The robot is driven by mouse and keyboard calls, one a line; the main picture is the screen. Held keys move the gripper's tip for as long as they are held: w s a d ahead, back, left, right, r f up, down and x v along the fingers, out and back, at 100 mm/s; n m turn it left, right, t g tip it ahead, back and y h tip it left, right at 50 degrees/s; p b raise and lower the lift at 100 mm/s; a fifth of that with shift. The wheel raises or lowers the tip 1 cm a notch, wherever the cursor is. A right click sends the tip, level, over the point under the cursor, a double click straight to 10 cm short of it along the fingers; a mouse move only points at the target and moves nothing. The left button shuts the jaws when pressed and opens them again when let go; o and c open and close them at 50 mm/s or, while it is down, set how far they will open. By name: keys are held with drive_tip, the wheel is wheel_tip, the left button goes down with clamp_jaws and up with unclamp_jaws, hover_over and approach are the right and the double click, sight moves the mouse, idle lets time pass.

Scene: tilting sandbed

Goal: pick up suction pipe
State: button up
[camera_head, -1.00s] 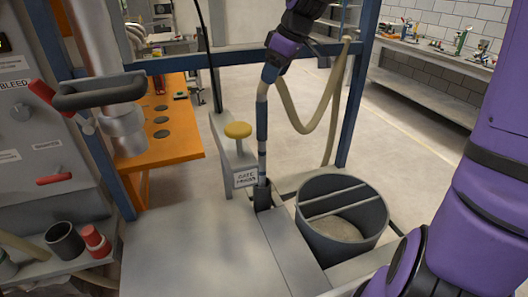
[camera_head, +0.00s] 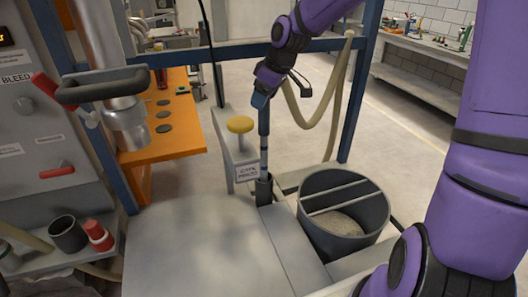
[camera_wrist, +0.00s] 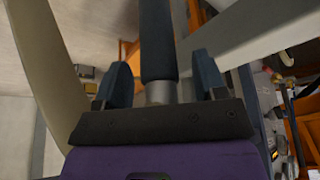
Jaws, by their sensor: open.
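The suction pipe (camera_head: 263,140) is a slim upright tube with a dark sleeve. Its lower end stands in a small dark holder (camera_head: 263,192) beside the grey table. My gripper (camera_head: 260,98) is around the pipe's upper part, pointing down. In the wrist view the pipe's dark sleeve (camera_wrist: 157,40) and a grey section run between the two blue fingers of my gripper (camera_wrist: 160,82). The fingers are apart, with a gap on each side of the pipe. The pipe's top is hidden behind my wrist in the head view.
A beige hose (camera_head: 308,122) loops beside my gripper to the blue frame (camera_head: 357,90). A grey bucket with a crossbar (camera_head: 375,222) stands right of the pipe. A yellow-topped knob (camera_head: 240,124) stands close left. The grey table (camera_head: 195,245) is bare.

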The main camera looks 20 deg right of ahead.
clamp_jaws()
idle(0.4)
